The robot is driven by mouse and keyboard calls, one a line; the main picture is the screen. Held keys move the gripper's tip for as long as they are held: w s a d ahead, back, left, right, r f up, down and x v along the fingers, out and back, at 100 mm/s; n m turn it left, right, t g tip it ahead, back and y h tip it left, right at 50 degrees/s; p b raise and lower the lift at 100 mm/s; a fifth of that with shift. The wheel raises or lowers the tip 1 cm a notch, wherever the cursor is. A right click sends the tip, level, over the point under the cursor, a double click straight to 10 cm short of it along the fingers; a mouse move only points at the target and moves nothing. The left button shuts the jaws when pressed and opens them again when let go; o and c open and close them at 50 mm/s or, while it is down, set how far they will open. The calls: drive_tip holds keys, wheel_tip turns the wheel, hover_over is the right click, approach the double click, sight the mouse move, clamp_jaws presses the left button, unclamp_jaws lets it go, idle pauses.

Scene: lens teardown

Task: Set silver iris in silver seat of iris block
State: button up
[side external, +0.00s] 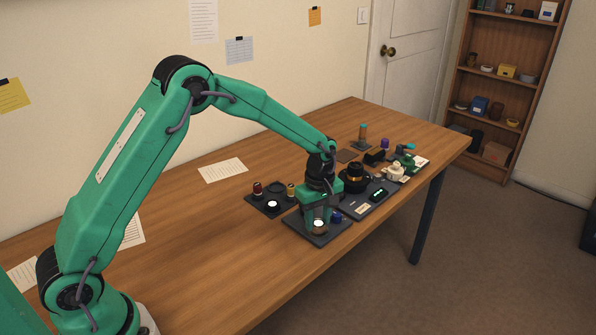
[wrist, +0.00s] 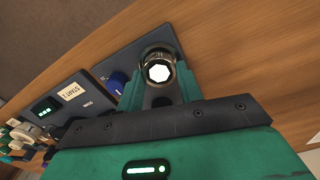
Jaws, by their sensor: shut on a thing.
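The silver iris (wrist: 157,55) is a short metallic ring with a bright white many-sided opening, in the upper middle of the wrist view. My gripper (wrist: 160,78) is shut on it, with a green finger on either side. In the side view my gripper (side external: 318,222) points down over a dark plate (side external: 300,226) near the table's front edge, and the iris shows low between its fingers. I cannot tell whether the iris touches the plate. A blue knurled cylinder (wrist: 117,84) stands beside it on the plate. Which block has the silver seat is not clear.
Left of the plate, a dark tray (side external: 262,208) holds a dark red piece (side external: 257,189), an amber piece (side external: 290,190) and a bright white disc (side external: 272,204). Right, a dark panel (side external: 366,205) has a green display, with a black gold-banded cylinder (side external: 353,178) behind.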

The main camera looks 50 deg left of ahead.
drive_tip(key=shift+f, duration=0.6)
idle(0.7)
drive_tip(key=o, duration=1.5)
drive_tip(key=shift+c, duration=0.2)
drive_tip(key=shift+r, duration=0.15)
drive_tip(key=shift+w+r, duration=0.15)
drive_tip(key=shift+r, duration=3.25)
